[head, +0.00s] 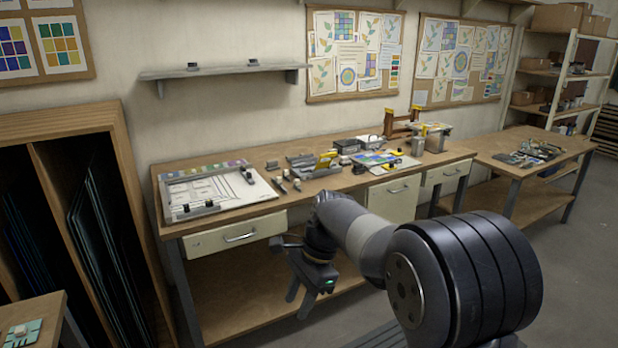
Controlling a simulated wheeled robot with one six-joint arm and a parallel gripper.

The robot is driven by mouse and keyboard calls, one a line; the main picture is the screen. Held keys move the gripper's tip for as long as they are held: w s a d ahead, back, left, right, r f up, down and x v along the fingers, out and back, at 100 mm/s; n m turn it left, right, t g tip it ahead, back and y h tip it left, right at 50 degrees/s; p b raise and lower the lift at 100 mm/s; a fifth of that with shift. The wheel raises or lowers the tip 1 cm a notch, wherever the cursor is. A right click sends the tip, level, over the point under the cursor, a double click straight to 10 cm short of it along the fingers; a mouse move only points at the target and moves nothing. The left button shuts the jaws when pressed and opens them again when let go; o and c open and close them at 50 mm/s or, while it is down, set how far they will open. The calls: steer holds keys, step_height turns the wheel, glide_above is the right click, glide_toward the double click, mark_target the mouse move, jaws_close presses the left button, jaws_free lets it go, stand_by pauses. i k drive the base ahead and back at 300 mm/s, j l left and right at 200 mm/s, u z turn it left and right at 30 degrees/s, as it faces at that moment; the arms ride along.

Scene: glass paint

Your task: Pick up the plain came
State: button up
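A white pattern board (262,190) lies at the left end of the long workbench (330,199). Thin dark strips (231,184) lie on it and may be cames, but they are too small to tell which one is plain. My gripper (298,302) hangs in front of the bench, below the level of its top, fingers pointing down. The two fingers stand apart with nothing visible between them. It is well away from the board and touches nothing that I can see.
Small tools (287,184) and a coloured glass panel (378,159) sit along the bench top. A drawer (232,236) is shut under its left end. A glass rack (75,124) stands at left, a second table (568,150) at right. Floor (590,250) is clear at right.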

mark_target(303, 166)
steer(key=u, duration=3.4)
steer(key=l+u, duration=0.1)
steer(key=u, duration=0.35)
steer(key=k+l+u, duration=0.1)
steer(key=u, duration=0.35)
steer(key=k+u, duration=0.1)
steer(key=u, duration=0.35)
steer(key=k+u, duration=0.1)
steer(key=u, duration=0.35)
steer(key=k+l+u, duration=0.1)
steer(key=k+u, duration=0.15)
steer(key=k, duration=0.5)
steer(key=k+j+u, duration=0.1)
steer(key=k+u, duration=0.15)
steer(key=k, duration=0.45)
steer(key=k+j+u, duration=0.25)
steer(key=k, duration=0.45)
steer(key=k+l+u, duration=0.1)
steer(key=k+u, duration=0.15)
steer(key=u, duration=0.2)
steer(key=k+u, duration=0.25)
steer(key=u, duration=0.15)
steer(key=k+j+u, duration=0.1)
steer(key=u, duration=0.35)
steer(key=k+j+u, duration=0.25)
steer(key=u, duration=0.2)
steer(key=k+u, duration=0.1)
steer(key=u, duration=4.2)
